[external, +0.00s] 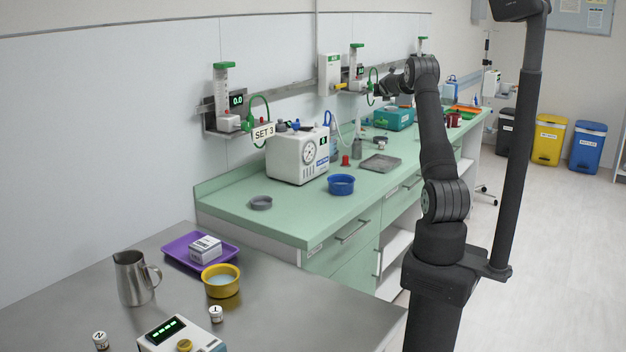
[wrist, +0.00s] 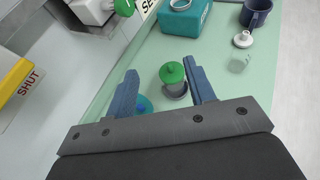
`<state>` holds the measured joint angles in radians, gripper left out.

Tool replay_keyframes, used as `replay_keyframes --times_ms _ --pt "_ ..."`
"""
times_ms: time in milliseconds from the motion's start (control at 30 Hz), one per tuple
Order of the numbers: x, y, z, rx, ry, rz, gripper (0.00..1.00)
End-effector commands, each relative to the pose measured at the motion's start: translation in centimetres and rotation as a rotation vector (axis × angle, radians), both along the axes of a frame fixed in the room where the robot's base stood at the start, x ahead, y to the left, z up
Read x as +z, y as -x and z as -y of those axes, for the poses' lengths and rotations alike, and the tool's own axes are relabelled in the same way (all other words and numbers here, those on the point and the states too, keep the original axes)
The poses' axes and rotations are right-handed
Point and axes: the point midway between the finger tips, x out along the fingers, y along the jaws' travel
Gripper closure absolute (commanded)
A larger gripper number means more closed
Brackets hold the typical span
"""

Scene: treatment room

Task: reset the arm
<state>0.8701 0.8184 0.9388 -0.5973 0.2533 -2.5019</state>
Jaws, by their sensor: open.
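My arm reaches up and over the green counter (external: 300,216), and my gripper (external: 380,90) is at the wall end of it, small and dark in the external view. In the wrist view my gripper (wrist: 159,67) has its two blue fingers spread apart with nothing held between them. Below and between the fingers, a grey container with a green knob (wrist: 172,74) stands on the counter. A blue round item (wrist: 143,104) is partly hidden by the left finger.
A teal box (wrist: 187,18), a dark mug (wrist: 256,12) and a small white-topped bottle (wrist: 242,40) stand beyond the fingers. A yellow item marked SHUT (wrist: 12,75) is at left. The external view shows a white pump unit (external: 298,155) and blue bowl (external: 341,184) on the counter.

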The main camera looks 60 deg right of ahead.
Motion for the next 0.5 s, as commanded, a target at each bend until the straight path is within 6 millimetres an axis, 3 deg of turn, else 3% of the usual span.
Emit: replay_keyframes --times_ms 200,500 --pt "3.7 0.0 0.0 0.001 0.001 0.002 0.51" --pt "5.8 0.0 0.0 0.0 -0.001 -0.001 0.51"
